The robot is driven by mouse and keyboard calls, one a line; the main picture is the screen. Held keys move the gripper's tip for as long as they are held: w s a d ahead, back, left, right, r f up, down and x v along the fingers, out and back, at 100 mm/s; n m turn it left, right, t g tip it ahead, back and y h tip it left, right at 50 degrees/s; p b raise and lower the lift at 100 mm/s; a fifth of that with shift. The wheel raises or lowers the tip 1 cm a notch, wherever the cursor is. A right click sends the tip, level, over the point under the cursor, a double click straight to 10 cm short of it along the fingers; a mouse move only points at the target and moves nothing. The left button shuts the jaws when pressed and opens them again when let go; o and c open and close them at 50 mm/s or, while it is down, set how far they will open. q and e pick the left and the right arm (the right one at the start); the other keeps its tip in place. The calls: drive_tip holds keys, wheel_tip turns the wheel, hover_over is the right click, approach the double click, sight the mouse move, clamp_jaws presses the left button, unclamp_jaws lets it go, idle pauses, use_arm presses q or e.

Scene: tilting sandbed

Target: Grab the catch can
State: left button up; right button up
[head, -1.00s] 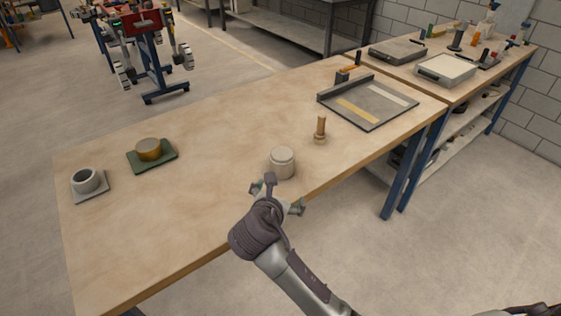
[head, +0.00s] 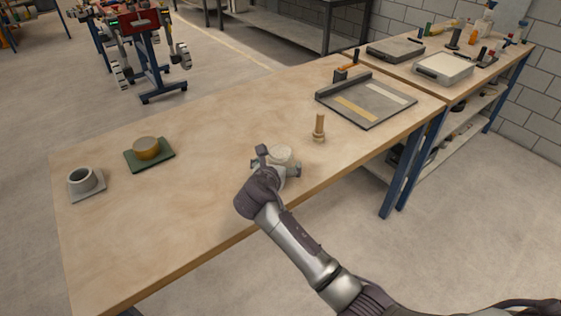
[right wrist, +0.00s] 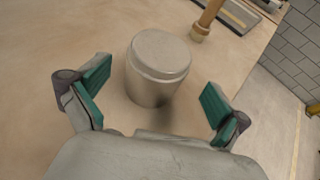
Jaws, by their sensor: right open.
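The catch can (head: 282,153) is a pale grey, lidded cylinder standing upright near the front edge of the wooden table. In the right wrist view the catch can (right wrist: 158,65) stands ahead of and between the two green-padded fingers, with gaps on both sides. My right gripper (head: 280,163) is open, low over the table at the near side of the can. Its fingers hide the can's lower part in the head view. My left gripper is not in view.
A wooden peg-like tool (head: 319,128) stands close behind the can on the right, also in the right wrist view (right wrist: 205,20). A grey tray (head: 366,112) lies farther right. A brown pot (head: 146,147) on a green mat and a grey cup (head: 81,179) are at left. The table's middle (head: 215,150) is clear.

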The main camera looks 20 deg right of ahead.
drive_tip(key=x, duration=0.4)
drive_tip(key=shift+a+f, duration=0.1)
drive_tip(key=shift+a, duration=0.1)
drive_tip(key=c, duration=1.2)
drive_tip(key=shift+c, duration=1.2)
drive_tip(key=shift+r, duration=0.2)
